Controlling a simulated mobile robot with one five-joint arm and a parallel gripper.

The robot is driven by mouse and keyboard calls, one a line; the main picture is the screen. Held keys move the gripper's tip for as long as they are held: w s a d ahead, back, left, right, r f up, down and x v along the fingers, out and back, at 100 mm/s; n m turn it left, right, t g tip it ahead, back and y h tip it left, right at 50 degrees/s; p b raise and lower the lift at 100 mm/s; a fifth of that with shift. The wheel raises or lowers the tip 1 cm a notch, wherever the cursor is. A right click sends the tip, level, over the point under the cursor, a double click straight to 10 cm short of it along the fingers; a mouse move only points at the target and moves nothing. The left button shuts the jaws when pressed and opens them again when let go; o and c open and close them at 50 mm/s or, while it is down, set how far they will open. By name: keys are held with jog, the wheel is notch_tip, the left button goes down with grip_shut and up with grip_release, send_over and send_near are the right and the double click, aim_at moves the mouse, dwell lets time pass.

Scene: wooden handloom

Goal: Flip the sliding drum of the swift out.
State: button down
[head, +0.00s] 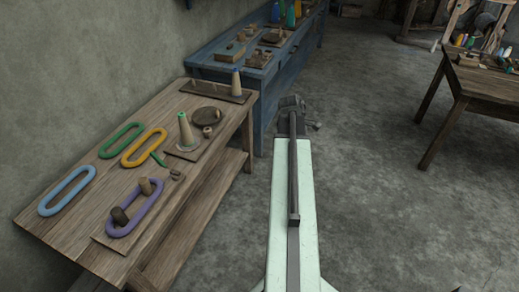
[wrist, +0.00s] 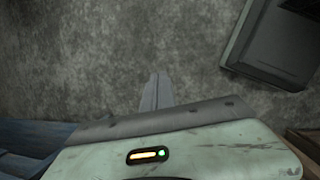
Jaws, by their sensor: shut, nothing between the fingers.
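My gripper (wrist: 156,78) is shut and empty in the wrist view, with its fingers together over the bare grey floor. In the head view the arm's dark end (head: 292,103) is beyond the pale green body, right of the wooden table and apart from it. On the table's near end, two brown wooden drums (head: 146,185) (head: 120,216) stand by a purple loop (head: 135,207) on a flat board (head: 101,239). They may belong to the swift, but I cannot tell for sure. Whether either drum is flipped or slid is too small to tell.
The wooden table (head: 65,234) also bears blue (head: 67,191), green (head: 121,140) and yellow (head: 144,147) loops and a cone (head: 186,130). A blue bench (head: 212,72) stands behind it along the wall. Another table (head: 480,90) is at right. The floor (head: 375,190) between is clear.

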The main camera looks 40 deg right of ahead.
jog(key=w+a+m+t, duration=0.1)
jog(key=w+a, duration=0.5)
jog(key=a, duration=0.3)
jog(key=w+a+m+y, duration=0.1)
jog(key=w+a, duration=0.4)
jog(key=a, duration=0.5)
jog(key=w+a+m+t, duration=0.1)
jog(key=w+a, duration=0.5)
jog(key=a, duration=0.3)
jog(key=w+a+f+m+y, duration=0.1)
jog(key=a+m, duration=0.2)
jog(key=a, duration=2.1)
jog(key=shift+w+y, duration=0.2)
jog(key=shift+y, duration=0.2)
